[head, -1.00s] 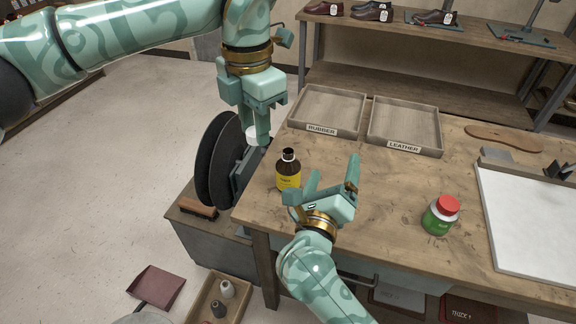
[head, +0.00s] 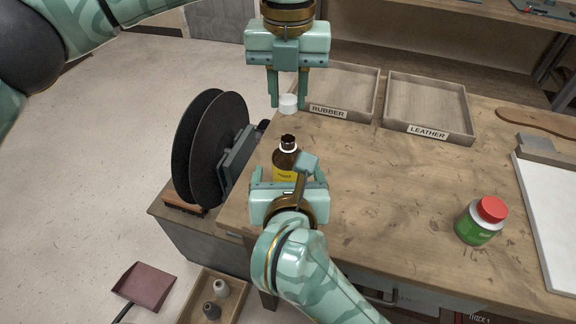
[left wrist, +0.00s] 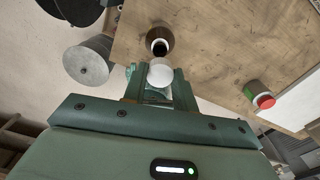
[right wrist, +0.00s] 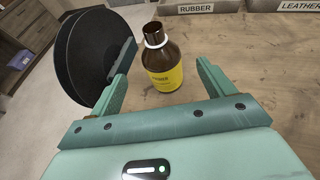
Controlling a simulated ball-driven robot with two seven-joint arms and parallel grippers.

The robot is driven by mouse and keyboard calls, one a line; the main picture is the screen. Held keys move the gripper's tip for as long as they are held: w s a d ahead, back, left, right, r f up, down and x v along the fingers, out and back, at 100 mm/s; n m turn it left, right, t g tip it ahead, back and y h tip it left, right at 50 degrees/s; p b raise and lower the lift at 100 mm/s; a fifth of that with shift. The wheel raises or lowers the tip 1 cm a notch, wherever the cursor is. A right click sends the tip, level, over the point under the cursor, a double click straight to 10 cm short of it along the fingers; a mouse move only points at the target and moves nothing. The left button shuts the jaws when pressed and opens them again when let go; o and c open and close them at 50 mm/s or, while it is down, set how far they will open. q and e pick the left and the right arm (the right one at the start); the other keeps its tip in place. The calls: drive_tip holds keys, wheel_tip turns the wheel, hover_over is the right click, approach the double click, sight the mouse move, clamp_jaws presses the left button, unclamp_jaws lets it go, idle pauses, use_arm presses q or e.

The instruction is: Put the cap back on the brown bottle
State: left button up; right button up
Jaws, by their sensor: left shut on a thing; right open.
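The brown bottle (head: 285,160) with a yellow label stands upright and uncapped near the left edge of the bench. It also shows in the right wrist view (right wrist: 162,62) and from above in the left wrist view (left wrist: 160,40). My left gripper (head: 288,104) is shut on the white cap (head: 288,103), holding it above and a little behind the bottle; the cap also shows in the left wrist view (left wrist: 160,73). My right gripper (right wrist: 160,85) is open, with the bottle ahead between the lines of its fingers. The right arm hides the bottle's lower part in the head view.
Black sanding discs (head: 212,145) stand close left of the bottle. The RUBBER tray (head: 343,115) and LEATHER tray (head: 428,132) lie at the back. A green jar with a red lid (head: 482,220) stands to the right. The bench middle is clear.

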sight(288, 152)
drive_tip(key=x, duration=1)
drive_tip(key=shift+w+f, duration=0.15)
drive_tip(key=c, duration=1.5)
use_arm(q)
drive_tip(key=shift+f, duration=2.5)
use_arm(e)
drive_tip(key=shift+o, duration=0.2)
use_arm(q)
drive_tip(key=shift+f, duration=0.9)
drive_tip(key=shift+f, duration=0.5)
use_arm(e)
clamp_jaws()
use_arm(q)
drive_tip(key=m, duration=0.3)
drive_tip(key=shift+f, duration=0.1)
